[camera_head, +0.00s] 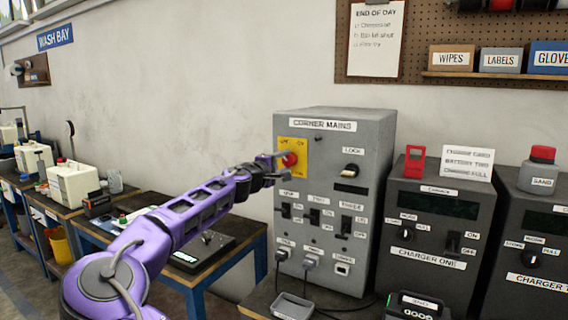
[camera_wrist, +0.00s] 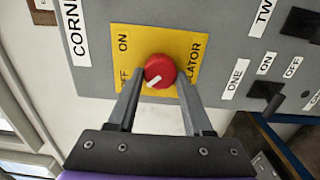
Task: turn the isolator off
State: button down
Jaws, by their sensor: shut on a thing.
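The isolator is a red round knob (camera_head: 289,159) on a yellow plate (camera_head: 303,146) at the upper left of the grey CORNER MAINS cabinet. In the wrist view the red knob (camera_wrist: 161,69) has a white mark that points to the lower left, toward the OFF side of the yellow plate (camera_wrist: 143,36). The ON word is at the upper left there, and OFF is partly hidden by a finger. My gripper (camera_head: 280,163) reaches the knob from the left. In the wrist view my gripper's fingers (camera_wrist: 161,76) stand on both sides of the knob, shut on it.
The CORNER MAINS cabinet (camera_head: 381,140) also carries a LOCK knob (camera_head: 351,170), several black switches and plugged leads below. CHARGER ONE (camera_head: 433,270) stands close on the right, with a red tag (camera_head: 415,160) on top. A workbench (camera_head: 192,275) lies under my arm.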

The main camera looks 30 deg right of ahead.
jog(key=shift+c, duration=1.5)
grip_release()
jog(key=shift+a, duration=0.1)
jog(key=b+v, duration=0.1)
jog(key=v, duration=1.6)
jog(key=shift+s, duration=0.2)
jog(key=shift+r, duration=0.1)
